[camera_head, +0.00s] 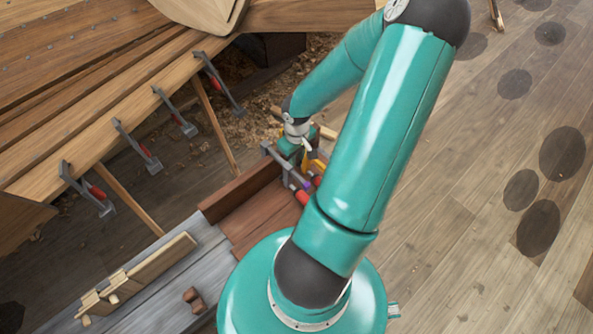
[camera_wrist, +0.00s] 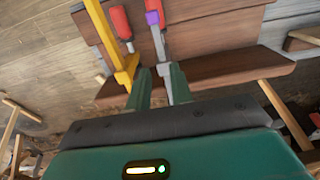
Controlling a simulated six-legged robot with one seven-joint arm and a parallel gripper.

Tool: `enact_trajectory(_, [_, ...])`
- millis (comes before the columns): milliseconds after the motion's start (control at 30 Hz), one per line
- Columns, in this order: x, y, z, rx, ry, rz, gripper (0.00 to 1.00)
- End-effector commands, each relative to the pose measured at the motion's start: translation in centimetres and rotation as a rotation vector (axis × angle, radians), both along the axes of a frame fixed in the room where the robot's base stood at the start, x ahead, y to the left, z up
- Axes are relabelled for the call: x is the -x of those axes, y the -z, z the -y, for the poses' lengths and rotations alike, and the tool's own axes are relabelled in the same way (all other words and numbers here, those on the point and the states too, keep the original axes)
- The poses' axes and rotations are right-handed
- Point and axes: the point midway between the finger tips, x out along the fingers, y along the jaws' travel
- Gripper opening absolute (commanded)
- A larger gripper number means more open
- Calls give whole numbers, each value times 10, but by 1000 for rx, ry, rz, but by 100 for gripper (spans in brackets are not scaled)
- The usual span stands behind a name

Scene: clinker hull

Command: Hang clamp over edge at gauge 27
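Several grey clamps with red handles hang over the hull's plank edge in the head view, one of them at the lower left (camera_head: 88,188). My gripper (camera_head: 303,143) is low over a brown bench, partly hidden by my arm. In the wrist view my gripper (camera_wrist: 161,72) has its two green fingers apart. A grey clamp with a purple band (camera_wrist: 157,38) has its bar end between or just beyond the fingertips; contact is unclear. A yellow clamp (camera_wrist: 122,60) lies beside the left finger, and a red-handled clamp (camera_wrist: 121,23) is behind it. No gauge number is readable.
The hull plank edge (camera_head: 130,110) runs diagonally at upper left, with thin wooden props below it. A grey bench (camera_head: 150,295) at lower left holds wooden pieces (camera_head: 140,273) and small brown blocks (camera_head: 196,299).

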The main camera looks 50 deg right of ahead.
Motion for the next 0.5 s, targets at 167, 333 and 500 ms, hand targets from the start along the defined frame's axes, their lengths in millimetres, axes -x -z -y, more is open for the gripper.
enact_trajectory(167, [-1,20,-1,-3,-2,0,22])
enact_trajectory(333, [0,39,-1,-1,-2,-2,22])
enact_trajectory(500, [-1,57,-1,0,-3,-2,22])
